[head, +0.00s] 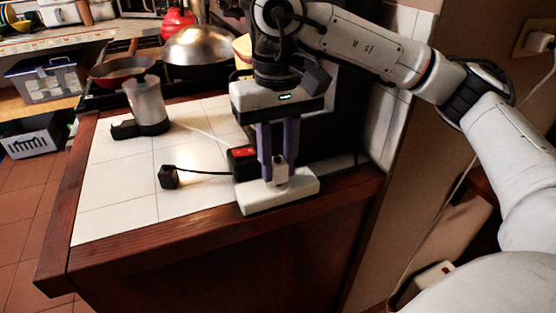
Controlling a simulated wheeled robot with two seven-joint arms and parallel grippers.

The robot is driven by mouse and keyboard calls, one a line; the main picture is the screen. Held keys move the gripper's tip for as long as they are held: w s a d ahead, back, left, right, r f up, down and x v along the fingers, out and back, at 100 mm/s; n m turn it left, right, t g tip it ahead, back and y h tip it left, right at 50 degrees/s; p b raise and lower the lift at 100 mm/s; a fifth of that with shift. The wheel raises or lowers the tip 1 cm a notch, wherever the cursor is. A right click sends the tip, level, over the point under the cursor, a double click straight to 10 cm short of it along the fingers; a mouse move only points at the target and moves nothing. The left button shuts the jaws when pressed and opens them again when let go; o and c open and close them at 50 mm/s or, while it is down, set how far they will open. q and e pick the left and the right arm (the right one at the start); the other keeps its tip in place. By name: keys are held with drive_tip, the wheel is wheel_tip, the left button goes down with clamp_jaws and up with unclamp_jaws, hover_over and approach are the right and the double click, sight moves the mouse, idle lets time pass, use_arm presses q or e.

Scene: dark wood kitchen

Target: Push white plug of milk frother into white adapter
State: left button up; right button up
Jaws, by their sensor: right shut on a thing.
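The milk frother (148,104), with a translucent cup on a dark base, stands on the white tiled counter at the left. A thin white cord (205,132) runs from its base toward my right gripper. My right gripper (277,172) points down, its purple fingers shut on the small white plug (281,171). The white adapter (262,203) lies flat near the counter's front edge, directly below the fingertips. The plug is at the adapter's top face; I cannot tell whether its pins are inside. The fingers hide part of the plug and adapter. My left gripper is not in view.
A black box with a red top (243,155) sits just left of the fingers. Its black cable leads to a black plug (169,177) on the tiles. Pans (198,47) stand on the stove behind. The tiles at front left are clear, bounded by a wooden edge (150,238).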

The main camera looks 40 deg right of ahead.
drive_tip(key=shift+f+b, duration=0.35)
drive_tip(key=shift+f, duration=0.15)
drive_tip(key=o, duration=1.1)
wheel_tip(320, 180, up, 9)
drive_tip(key=p, duration=0.2)
drive_tip(key=shift+r+p, duration=0.2)
drive_tip(key=shift+p, duration=0.15)
drive_tip(key=shift+r, duration=0.45)
